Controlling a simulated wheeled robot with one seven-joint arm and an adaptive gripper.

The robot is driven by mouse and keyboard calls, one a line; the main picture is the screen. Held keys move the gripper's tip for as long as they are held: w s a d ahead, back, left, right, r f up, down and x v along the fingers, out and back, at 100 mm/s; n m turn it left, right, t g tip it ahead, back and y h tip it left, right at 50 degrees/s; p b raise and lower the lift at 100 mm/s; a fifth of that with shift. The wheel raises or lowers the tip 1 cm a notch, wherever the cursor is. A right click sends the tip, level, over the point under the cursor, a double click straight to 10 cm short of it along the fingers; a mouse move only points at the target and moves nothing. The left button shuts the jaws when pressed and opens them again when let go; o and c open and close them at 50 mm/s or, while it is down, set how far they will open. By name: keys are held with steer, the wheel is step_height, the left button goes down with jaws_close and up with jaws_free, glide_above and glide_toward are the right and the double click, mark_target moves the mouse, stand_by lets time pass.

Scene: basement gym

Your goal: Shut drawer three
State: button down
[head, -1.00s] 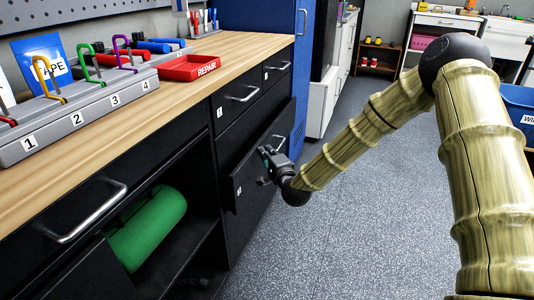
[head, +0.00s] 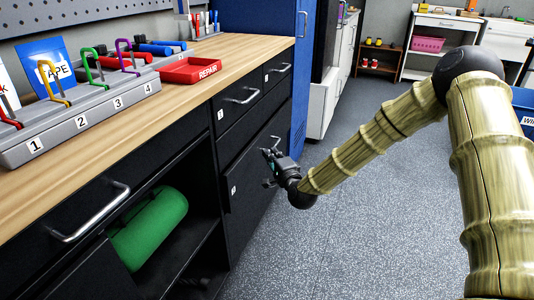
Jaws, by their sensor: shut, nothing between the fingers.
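The black lower drawer (head: 250,180) is in the cabinet under the wooden worktop, below the drawers with metal handles. It has a small white label at its left edge, too small to read surely. The gripper hides part of the front.
Two upper drawers with handles (head: 243,95) look closed. An open shelf at left holds a green roll (head: 150,228). The worktop (head: 120,125) bears a numbered grey rack (head: 95,118) and a red REPAIR tray (head: 190,70). Grey floor (head: 345,230) is clear to the right.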

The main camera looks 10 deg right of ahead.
steer(key=p+v, duration=0.2)
steer(key=v, duration=0.7)
steer(key=w+d+p, duration=0.3)
steer(key=w+d, duration=0.4)
steer(key=w, duration=0.4)
steer(key=b, duration=0.4)
glide_toward(266, 132)
steer(key=w+d, duration=0.2)
steer(key=w, duration=0.4)
steer(key=shift+w+a, duration=0.4)
steer(key=shift+a, duration=0.3)
steer(key=shift+w+a, duration=0.3)
steer(key=shift+a, duration=0.25)
steer(key=shift+w+a, duration=0.35)
steer(key=shift+a, duration=0.2)
steer(key=shift+a+r, duration=0.1)
